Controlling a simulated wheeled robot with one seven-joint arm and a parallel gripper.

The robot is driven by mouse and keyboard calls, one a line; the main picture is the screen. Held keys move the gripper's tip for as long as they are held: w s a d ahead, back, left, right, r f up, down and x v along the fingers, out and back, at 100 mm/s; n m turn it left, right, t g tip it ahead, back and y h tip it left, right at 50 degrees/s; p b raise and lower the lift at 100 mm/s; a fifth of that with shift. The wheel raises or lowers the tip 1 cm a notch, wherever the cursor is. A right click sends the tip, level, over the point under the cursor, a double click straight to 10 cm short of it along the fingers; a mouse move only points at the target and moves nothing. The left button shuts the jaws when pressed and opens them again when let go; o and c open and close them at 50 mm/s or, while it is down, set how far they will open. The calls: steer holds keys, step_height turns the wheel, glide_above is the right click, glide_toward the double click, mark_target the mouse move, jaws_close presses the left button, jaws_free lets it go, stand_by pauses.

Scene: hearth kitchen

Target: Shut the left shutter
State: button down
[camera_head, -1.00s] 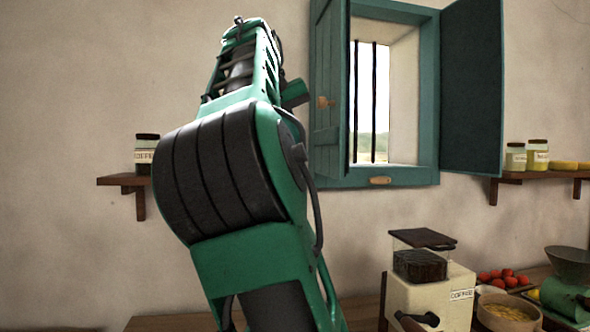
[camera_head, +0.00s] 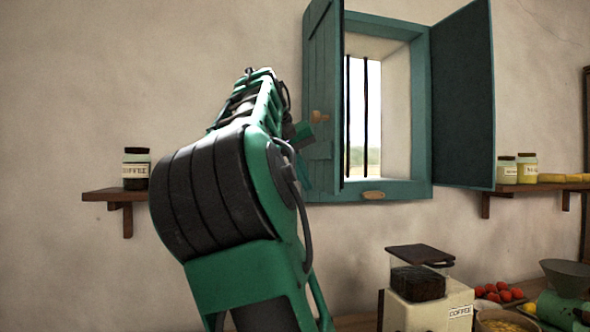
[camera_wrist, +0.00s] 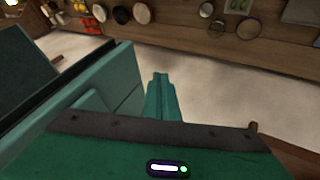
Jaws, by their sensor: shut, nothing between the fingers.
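The left shutter (camera_head: 322,85) is a teal plank panel with a small wooden knob (camera_head: 319,116). It stands swung open at the left side of the window, seen at a steep angle. Its lower part is partly hidden by my arm. My gripper shows in the wrist view (camera_wrist: 160,88), its fingers together and empty. In the head view the arm covers most of it, and its green end shows just left of the shutter near the knob. A teal panel (camera_wrist: 118,85) lies left of the fingers in the wrist view. I cannot tell whether they touch.
The right shutter (camera_head: 462,100) stands open. Bars (camera_head: 366,115) cross the window, and a wooden catch (camera_head: 373,195) sits on the lower frame. Shelves with jars flank it: a coffee jar (camera_head: 136,170) left, others right. Below are a coffee grinder (camera_head: 430,300) and red fruit (camera_head: 500,292).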

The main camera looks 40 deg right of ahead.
steer(key=shift+s+d+f, duration=0.1)
steer(key=shift+s+d, duration=0.5)
steer(key=shift+d, duration=0.3)
steer(key=shift+s+d+f, duration=0.1)
steer(key=shift+s+d, duration=0.45)
steer(key=shift+d, duration=0.35)
